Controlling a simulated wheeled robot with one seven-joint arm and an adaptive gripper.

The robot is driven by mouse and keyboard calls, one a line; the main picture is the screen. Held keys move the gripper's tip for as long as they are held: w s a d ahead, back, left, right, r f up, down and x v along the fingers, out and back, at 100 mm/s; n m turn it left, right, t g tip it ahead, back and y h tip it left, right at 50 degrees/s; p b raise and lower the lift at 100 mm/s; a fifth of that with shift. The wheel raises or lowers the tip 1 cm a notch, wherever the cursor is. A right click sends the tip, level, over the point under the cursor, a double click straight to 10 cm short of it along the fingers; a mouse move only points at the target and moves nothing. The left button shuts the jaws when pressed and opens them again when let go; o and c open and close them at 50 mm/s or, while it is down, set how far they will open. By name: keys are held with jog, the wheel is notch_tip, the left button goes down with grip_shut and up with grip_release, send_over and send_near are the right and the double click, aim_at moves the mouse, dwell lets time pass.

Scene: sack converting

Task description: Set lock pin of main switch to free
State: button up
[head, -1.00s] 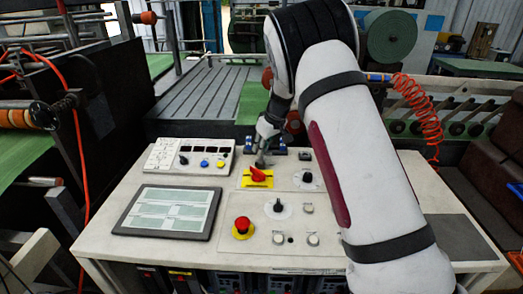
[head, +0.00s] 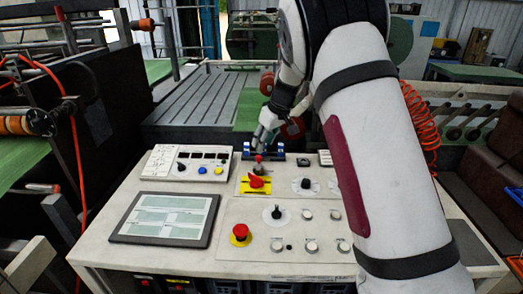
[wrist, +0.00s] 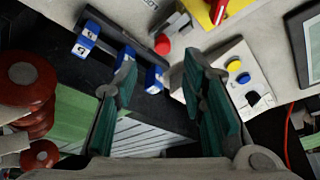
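The main switch (head: 256,182) is a red rotary handle on a yellow plate on the console; its red handle also shows at the top edge of the wrist view (wrist: 219,10). Just behind it is a small red round knob (head: 258,158), apparently the lock pin, which also shows in the wrist view (wrist: 162,44). My gripper (head: 261,143) is above and just behind the knob. In the wrist view my gripper (wrist: 160,65) is open, with teal finger pads apart and nothing between them. The knob appears just beyond the fingertips; contact is not visible.
Blue blocks (head: 279,148) on a dark bar stand at the console's back edge, close to my gripper. A red emergency button (head: 240,232), a black selector (head: 276,212) and a tablet-like screen (head: 166,217) are nearer the front. A button panel (head: 188,162) is at left.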

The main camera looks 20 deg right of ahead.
jog(key=v, duration=0.5)
jog(key=shift+d+r, duration=0.1)
jog(key=shift+r, duration=0.2)
jog(key=shift+s+r, duration=0.1)
jog(key=s+a+r+m, duration=0.2)
jog(key=s+r, duration=0.4)
jog(key=s, duration=0.5)
jog(key=s+a+r+m, duration=0.1)
jog(key=s+r, duration=0.5)
jog(key=s, duration=0.4)
jog(key=s+f+m+t+h, duration=0.1)
jog(key=s+f+m+h, duration=0.1)
jog(key=s, duration=1.8)
jog(key=shift+s+a+f, duration=0.15)
jog(key=shift+s+f, duration=0.25)
jog(key=shift+f, duration=0.35)
jog(key=shift+s, duration=0.1)
